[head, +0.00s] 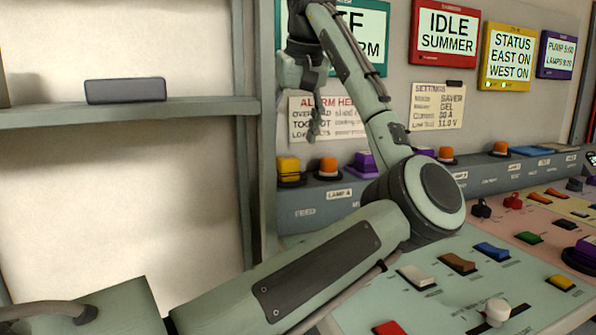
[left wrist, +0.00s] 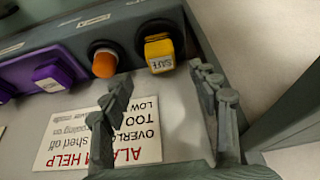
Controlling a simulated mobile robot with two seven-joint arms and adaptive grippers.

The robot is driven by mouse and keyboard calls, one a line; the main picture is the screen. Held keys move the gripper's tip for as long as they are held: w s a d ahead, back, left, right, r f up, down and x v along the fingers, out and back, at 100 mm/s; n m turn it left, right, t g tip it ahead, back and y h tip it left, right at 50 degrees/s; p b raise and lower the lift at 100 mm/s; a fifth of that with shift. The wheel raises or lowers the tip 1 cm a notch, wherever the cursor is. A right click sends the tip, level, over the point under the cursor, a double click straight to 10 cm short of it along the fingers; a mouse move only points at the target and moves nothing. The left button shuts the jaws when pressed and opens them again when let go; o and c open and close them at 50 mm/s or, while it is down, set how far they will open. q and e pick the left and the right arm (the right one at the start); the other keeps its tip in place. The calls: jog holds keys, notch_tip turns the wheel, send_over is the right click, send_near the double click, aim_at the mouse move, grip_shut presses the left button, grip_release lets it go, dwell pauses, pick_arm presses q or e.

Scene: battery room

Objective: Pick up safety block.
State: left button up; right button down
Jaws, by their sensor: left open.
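A yellow block (head: 289,166) sits on a round black base at the left end of the grey ledge. In the left wrist view the yellow block (left wrist: 159,50) bears a small label that seems to read "SAFE", upside down. I take it for the safety block. My left gripper (head: 308,108) hangs above the ledge in front of the wall, fingers pointing down. In the left wrist view its two fingers (left wrist: 162,78) are apart and empty, and the yellow block shows between and beyond their tips. My right gripper is not in view.
An orange knob (left wrist: 104,62) and a purple block (left wrist: 54,74) stand beside the yellow block on the ledge. The alarm help sheet (head: 330,119) is behind my gripper. A shelf post (head: 268,130) rises close at left. A sloped control panel (head: 380,270) lies below my arm.

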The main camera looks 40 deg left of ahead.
aim_at(288, 157)
pick_arm(q)
jog(key=shift+x, duration=0.95)
jog(key=x, duration=0.5)
jog(key=shift+s, duration=0.1)
jog(key=c, duration=1.3)
jog(key=shift+o, duration=0.2)
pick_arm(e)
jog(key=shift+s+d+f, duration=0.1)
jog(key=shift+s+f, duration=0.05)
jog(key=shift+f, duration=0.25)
pick_arm(q)
jog(key=shift+r, duration=0.25)
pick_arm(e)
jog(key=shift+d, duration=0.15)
